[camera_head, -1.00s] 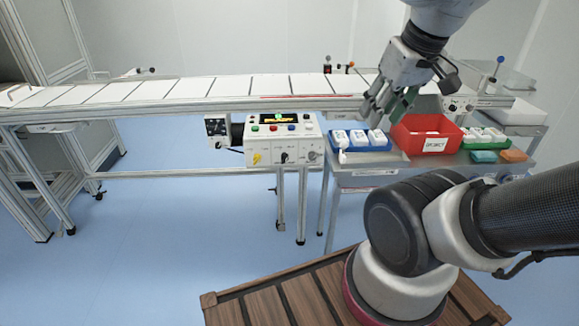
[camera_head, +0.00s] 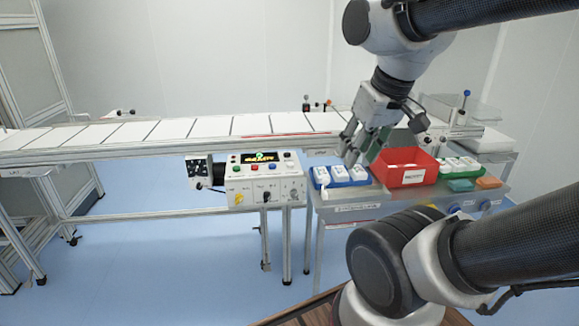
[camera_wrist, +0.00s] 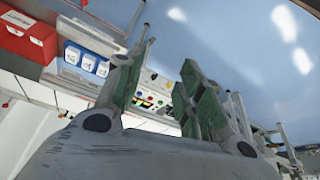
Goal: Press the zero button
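The white control panel (camera_head: 265,190) is mounted at the front of the conveyor. It has a lit display (camera_head: 260,157) with yellow characters, and red, blue and green buttons and knobs. The button labels are too small to read, so I cannot tell which is the zero button. My gripper (camera_head: 361,150) is to the right of the panel and higher in the picture, near the blue tray and red bin. Its fingers are apart and nothing is between them. In the wrist view the panel's coloured buttons (camera_wrist: 153,98) show, tilted, in the gap between the fingers (camera_wrist: 160,80).
A blue tray (camera_head: 341,184) with white containers, a red bin (camera_head: 405,176), a green tray and small teal and orange blocks stand on a steel table (camera_head: 345,205) right of the panel. The conveyor (camera_head: 150,131) runs behind. The floor before the panel is clear.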

